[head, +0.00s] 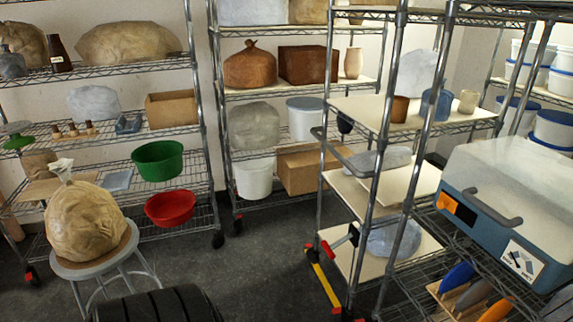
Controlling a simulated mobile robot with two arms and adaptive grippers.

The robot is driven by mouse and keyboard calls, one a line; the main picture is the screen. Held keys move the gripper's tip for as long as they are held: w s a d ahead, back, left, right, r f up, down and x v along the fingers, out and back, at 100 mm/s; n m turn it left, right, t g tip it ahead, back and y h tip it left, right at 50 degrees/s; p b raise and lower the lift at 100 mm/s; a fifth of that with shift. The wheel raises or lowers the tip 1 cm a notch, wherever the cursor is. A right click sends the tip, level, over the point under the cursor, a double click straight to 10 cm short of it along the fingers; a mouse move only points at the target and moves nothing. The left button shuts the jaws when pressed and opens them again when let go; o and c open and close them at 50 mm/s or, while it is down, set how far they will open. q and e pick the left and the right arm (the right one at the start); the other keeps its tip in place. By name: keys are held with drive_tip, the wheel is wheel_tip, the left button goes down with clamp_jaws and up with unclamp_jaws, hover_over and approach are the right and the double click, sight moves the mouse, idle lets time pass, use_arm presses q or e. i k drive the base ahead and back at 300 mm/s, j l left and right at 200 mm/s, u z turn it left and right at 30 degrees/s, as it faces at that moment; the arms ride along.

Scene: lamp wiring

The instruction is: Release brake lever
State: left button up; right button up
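On the wire cart at right centre, a short lever (341,240) with a red end and a dark end sits by the front left post, low on the frame. Just below it, a yellow bar (325,286) with red end pieces slants down toward the floor. Which of these is the brake lever, and whether it is engaged, I cannot tell. A small red tab (29,273) also shows by a caster of the left rack. Neither of my grippers is in view.
The cart (352,118) holds boards and pots. A grey stool (98,262) carries a wrapped clay lump (84,222) at left. A blue-and-white machine (510,205) stands at right. Dark floor (262,262) is clear between the stool and cart.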

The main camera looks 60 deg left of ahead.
sight(328, 249)
drive_tip(key=u, duration=1.5)
